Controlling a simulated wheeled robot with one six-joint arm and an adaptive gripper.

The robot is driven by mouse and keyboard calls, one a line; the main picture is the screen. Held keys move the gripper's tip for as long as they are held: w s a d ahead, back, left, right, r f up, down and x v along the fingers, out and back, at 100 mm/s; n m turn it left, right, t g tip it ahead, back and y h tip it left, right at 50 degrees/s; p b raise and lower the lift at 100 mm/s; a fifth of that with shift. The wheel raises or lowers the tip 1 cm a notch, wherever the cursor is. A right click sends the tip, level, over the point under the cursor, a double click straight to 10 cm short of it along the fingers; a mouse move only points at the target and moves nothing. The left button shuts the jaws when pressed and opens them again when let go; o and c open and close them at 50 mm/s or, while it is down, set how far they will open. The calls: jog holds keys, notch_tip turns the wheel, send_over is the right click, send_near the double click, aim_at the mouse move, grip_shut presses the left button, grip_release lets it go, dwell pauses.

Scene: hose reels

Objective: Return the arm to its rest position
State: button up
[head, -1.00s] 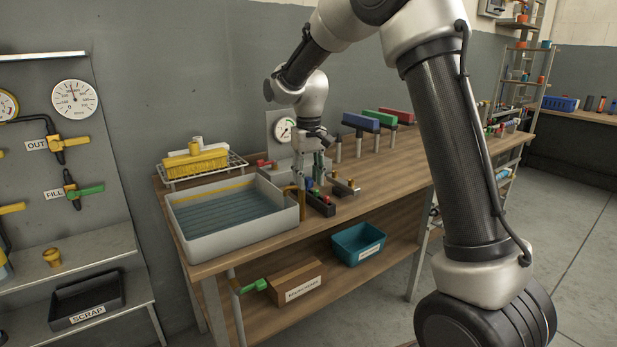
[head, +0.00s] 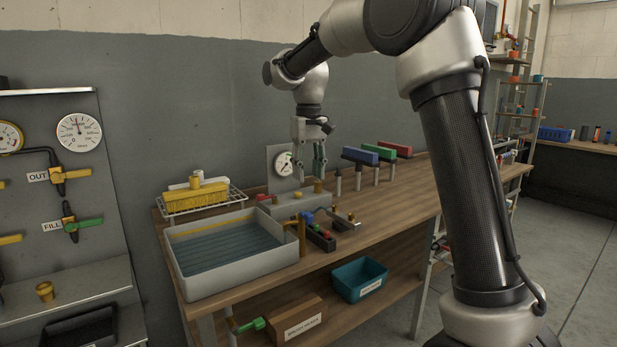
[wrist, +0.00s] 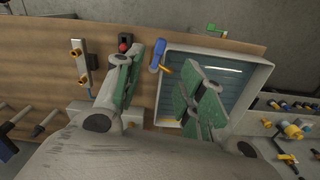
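My gripper (head: 309,160) hangs above the workbench (head: 405,205), fingers pointing down, between the gauge and the blue-handled tool. In the wrist view my gripper (wrist: 160,95) shows its two green-padded fingers spread apart with nothing between them. The arm reaches in from the right side of the head view, bent at the elbow. Under the fingers is a grey block fixture (head: 297,202) with a gauge (head: 284,164) on an upright plate behind it. The gripper is clear of the fixture and touches nothing.
A water tray (head: 225,253) stands at the bench's left, before a rack with a yellow brush (head: 195,197). A black holder with coloured knobs (head: 319,237) and blue, green and red-handled tools (head: 361,156) stand nearby. A teal bin (head: 360,281) sits on the lower shelf.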

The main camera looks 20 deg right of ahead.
jog(key=s+d+f+t, duration=0.1)
jog(key=s+d, duration=0.3)
jog(key=s, duration=0.7)
jog(key=s+d+f+m+t, duration=0.1)
jog(key=s+d, duration=0.3)
jog(key=s, duration=0.7)
jog(key=s+d+f+t, duration=0.1)
jog(key=s+d, duration=0.4)
jog(key=s, duration=0.6)
jog(key=shift+m+t, duration=0.3)
jog(key=shift+t, duration=0.4)
